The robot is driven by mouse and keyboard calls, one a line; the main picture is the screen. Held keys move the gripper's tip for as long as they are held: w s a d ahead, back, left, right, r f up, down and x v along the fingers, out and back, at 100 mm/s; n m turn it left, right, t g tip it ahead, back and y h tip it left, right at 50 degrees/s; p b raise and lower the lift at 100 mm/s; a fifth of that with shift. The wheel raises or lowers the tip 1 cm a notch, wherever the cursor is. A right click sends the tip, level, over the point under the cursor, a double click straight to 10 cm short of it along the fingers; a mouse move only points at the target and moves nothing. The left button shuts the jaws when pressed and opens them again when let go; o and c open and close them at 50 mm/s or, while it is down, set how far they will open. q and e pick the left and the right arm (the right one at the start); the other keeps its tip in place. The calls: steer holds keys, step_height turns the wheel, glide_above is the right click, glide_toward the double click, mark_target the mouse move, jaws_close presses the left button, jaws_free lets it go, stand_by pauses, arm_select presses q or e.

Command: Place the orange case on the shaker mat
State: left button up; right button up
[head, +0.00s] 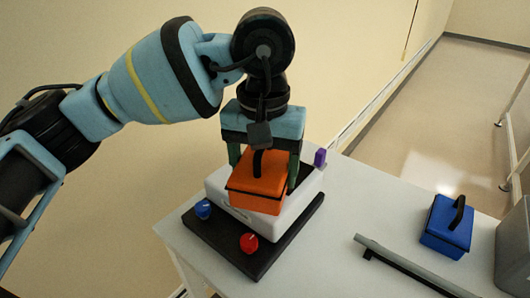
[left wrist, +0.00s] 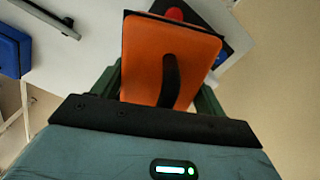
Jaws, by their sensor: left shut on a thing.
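The orange case (head: 258,187) has a black handle on its lid and a dark seam. My left gripper (head: 263,176) points down over it, its green fingers closed on opposite sides. In the left wrist view the orange case (left wrist: 145,62) fills the space between the fingers. The case is over the white body of the shaker (head: 268,226), which sits on a black base (head: 250,261). The mat surface under the case is hidden, and I cannot tell whether the case touches it. My right gripper is not in view.
A blue knob (head: 203,209) and a red knob (head: 249,242) stand on the black base; a purple piece (head: 320,157) is behind. A blue case (head: 447,226) and a grey bar (head: 410,266) lie on the white table (head: 372,205) to the right. A grey box (head: 514,250) stands at the right edge.

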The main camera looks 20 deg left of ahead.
arm_select(q)
steer(key=w, duration=0.2)
steer(key=w+a, duration=0.1)
steer(key=w, duration=0.2)
steer(key=w+a, duration=0.1)
steer(key=w, duration=0.1)
steer(key=shift+w+f+p, duration=0.3)
steer(key=shift+w, duration=0.05)
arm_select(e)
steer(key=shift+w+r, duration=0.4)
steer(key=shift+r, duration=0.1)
arm_select(q)
steer(key=shift+w+a, duration=0.15)
steer(key=shift+w, duration=0.1)
step_height(320, 180, down, 4)
steer(key=shift+w+r+p, duration=0.15)
steer(key=shift+r+p, duration=0.1)
steer(key=shift+p, duration=0.1)
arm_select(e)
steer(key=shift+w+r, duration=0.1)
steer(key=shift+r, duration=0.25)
arm_select(q)
steer(key=shift+f, duration=0.2)
steer(key=o, duration=1.3)
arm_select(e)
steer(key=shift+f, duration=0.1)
